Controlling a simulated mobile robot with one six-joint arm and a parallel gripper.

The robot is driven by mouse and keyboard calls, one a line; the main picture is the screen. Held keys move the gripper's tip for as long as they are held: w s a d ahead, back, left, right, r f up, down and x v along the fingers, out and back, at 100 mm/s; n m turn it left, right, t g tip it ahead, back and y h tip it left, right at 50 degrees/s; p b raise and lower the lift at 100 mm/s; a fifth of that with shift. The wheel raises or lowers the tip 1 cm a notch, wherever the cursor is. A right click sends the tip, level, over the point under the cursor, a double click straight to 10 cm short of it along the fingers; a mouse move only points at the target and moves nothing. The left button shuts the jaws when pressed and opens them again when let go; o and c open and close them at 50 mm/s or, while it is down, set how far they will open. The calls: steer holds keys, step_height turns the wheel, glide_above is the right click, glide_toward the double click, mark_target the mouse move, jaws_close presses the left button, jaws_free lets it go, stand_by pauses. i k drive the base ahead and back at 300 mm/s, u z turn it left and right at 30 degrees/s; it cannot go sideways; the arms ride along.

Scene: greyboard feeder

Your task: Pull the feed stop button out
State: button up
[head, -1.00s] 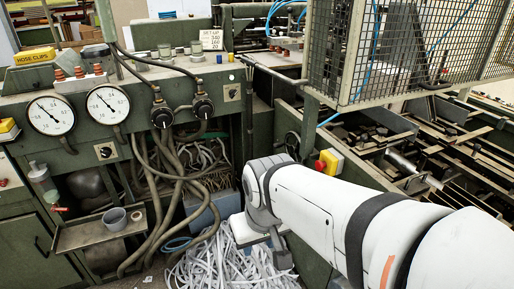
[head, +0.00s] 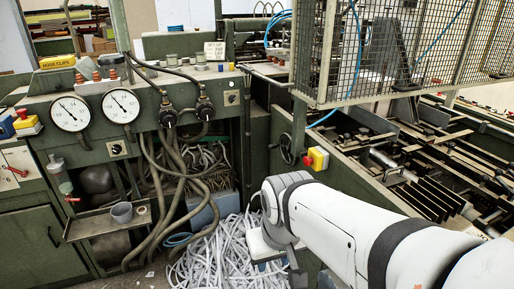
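A red button (head: 308,160) on a yellow box (head: 321,156) sits on the green machine side, right of centre. A second yellow box (head: 30,127) with a red top (head: 22,113) is at the far left, on the green cabinet. No readable label tells which is the feed stop. My gripper (head: 278,258) is below and left of the right-hand button, apart from it in the picture, in front of paper strips. Its fingers are partly hidden by my wrist and cut by the lower edge, so its opening cannot be told.
A wire mesh guard (head: 390,50) overhangs the area above the right-hand button. A black handwheel (head: 287,148) is just left of that button. Hoses (head: 178,180) hang at centre left. Paper strips (head: 225,250) cover the floor. A shelf with a cup (head: 122,212) juts out left.

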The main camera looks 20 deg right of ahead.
mark_target(307, 161)
steer(key=z, duration=0.05)
steer(key=i, duration=0.9)
steer(key=u, duration=0.05)
